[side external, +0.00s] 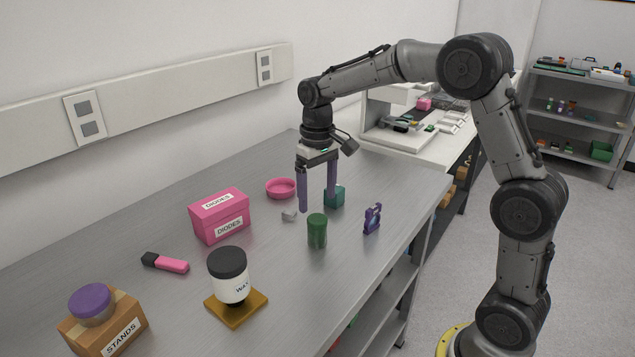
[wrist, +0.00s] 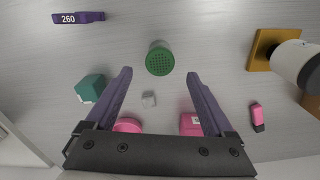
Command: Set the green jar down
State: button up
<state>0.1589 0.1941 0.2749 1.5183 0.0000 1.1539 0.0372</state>
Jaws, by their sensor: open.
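The green jar (side external: 317,232) stands upright on the metal bench, near its front edge. In the wrist view the jar (wrist: 160,58) shows its perforated top, ahead of the fingertips and roughly midway between them. My gripper (side external: 317,203) is open and empty, with its two purple fingers pointing down above the bench. In the side view the fingers are behind the jar and apart from it. In the wrist view the gripper (wrist: 158,74) has nothing between its fingers that it touches.
A small grey block (side external: 289,215), teal block (side external: 335,196), pink dish (side external: 281,188) and purple tag piece (side external: 372,218) lie around.

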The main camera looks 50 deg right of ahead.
aim_at(318, 219)
jog(key=shift+r, duration=1.55)
jog(key=s+a+r+n+t, duration=0.1)
jog(key=s+a+r+t, duration=0.15)
jog(key=s, duration=0.45)
jog(key=s+a+r+t, duration=0.1)
jog(key=s+a+r, duration=0.15)
jog(key=s, duration=0.35)
jog(key=s+a+f+n+t, duration=0.1)
jog(key=s+f+t, duration=0.1)
jog(key=s, duration=1)
jog(key=shift+s+a+f, duration=0.15)
jog(key=shift+a+f, duration=0.2)
jog(key=shift+f, duration=0.2)
